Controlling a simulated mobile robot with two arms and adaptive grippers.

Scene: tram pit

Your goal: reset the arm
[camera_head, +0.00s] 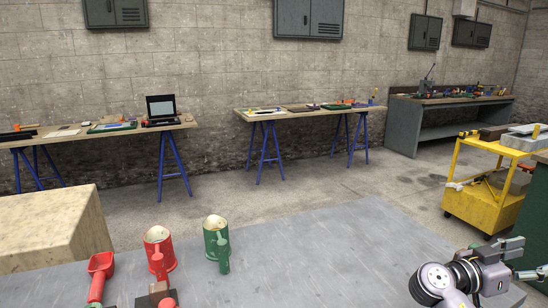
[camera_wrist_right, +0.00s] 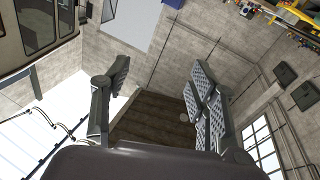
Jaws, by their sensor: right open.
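My right arm shows at the lower right of the head view, over the right side of the grey table (camera_head: 320,255). Its gripper (camera_head: 520,258) is partly cut off by the frame edge. In the right wrist view the gripper (camera_wrist_right: 157,80) has its fingers spread wide with nothing between them. That view looks out across the room at walls, windows and a brown surface, with no object close to the fingers. My left gripper is not in view.
A yellow cart (camera_head: 478,203) is beyond the arm. The table's middle is clear.

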